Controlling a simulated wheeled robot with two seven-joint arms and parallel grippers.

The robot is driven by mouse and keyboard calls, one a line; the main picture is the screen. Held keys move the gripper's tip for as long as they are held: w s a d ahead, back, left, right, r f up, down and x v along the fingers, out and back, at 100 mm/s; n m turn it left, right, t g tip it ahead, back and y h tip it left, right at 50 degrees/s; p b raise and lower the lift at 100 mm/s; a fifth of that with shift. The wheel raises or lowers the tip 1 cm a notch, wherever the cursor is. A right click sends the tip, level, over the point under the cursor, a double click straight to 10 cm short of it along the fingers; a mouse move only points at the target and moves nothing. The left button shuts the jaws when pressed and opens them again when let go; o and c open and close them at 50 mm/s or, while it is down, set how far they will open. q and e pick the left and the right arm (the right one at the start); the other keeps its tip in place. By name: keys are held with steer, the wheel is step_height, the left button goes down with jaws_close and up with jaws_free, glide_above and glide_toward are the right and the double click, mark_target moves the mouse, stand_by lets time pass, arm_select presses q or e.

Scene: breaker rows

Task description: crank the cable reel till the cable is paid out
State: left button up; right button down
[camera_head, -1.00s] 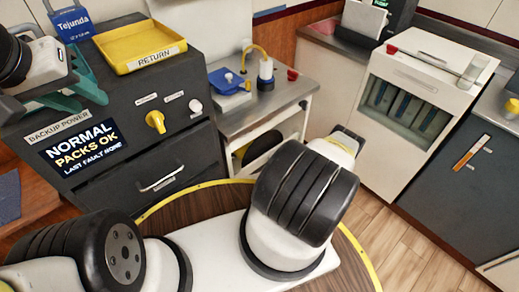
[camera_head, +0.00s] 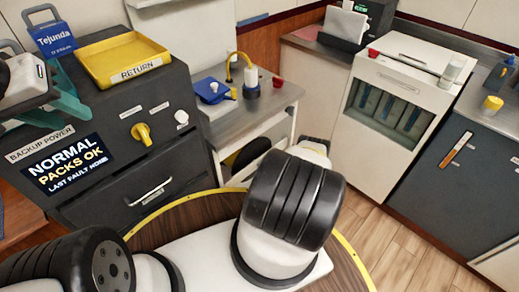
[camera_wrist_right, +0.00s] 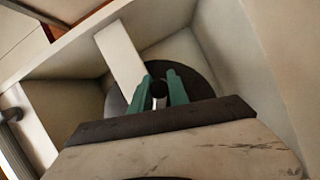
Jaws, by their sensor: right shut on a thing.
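My right gripper (camera_wrist_right: 160,92) shows in the right wrist view, its two teal fingers shut on the dark cylindrical crank handle (camera_wrist_right: 159,90). A pale flat crank arm (camera_wrist_right: 119,58) slants up and left from the handle. A dark round reel disc (camera_wrist_right: 188,58) lies behind the fingers, inside a light-walled recess. The fingers and wrist hide part of the disc, and I cannot make out the cable on it. My left gripper (camera_head: 50,100) is open and empty at the left of the head view, in front of the grey cabinet. The right gripper is hidden in the head view.
The grey backup-power cabinet (camera_head: 160,106) reads "NORMAL PACKS OK" and carries a yellow tray (camera_head: 112,62) and a yellow knob (camera_head: 141,133). A metal cart (camera_head: 225,125) holds a blue item and a yellow-tubed pot. A white cabinet (camera_head: 350,160) stands right of a strip of wooden floor.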

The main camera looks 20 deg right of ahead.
steer(key=shift+w+d+r+n+t, duration=0.15)
steer(key=shift+d+r+n+t, duration=0.15)
steer(key=shift+r+n, duration=0.3)
steer(key=shift+w+d+r+n+t, duration=0.15)
steer(key=shift+r+n+t, duration=0.25)
steer(key=shift+n, duration=0.3)
steer(key=shift+r, duration=0.1)
steer(key=c, duration=1.3)
jaws_free()
steer(key=shift+o, duration=0.2)
steer(key=s, duration=0.8)
steer(key=shift+a, duration=0.2)
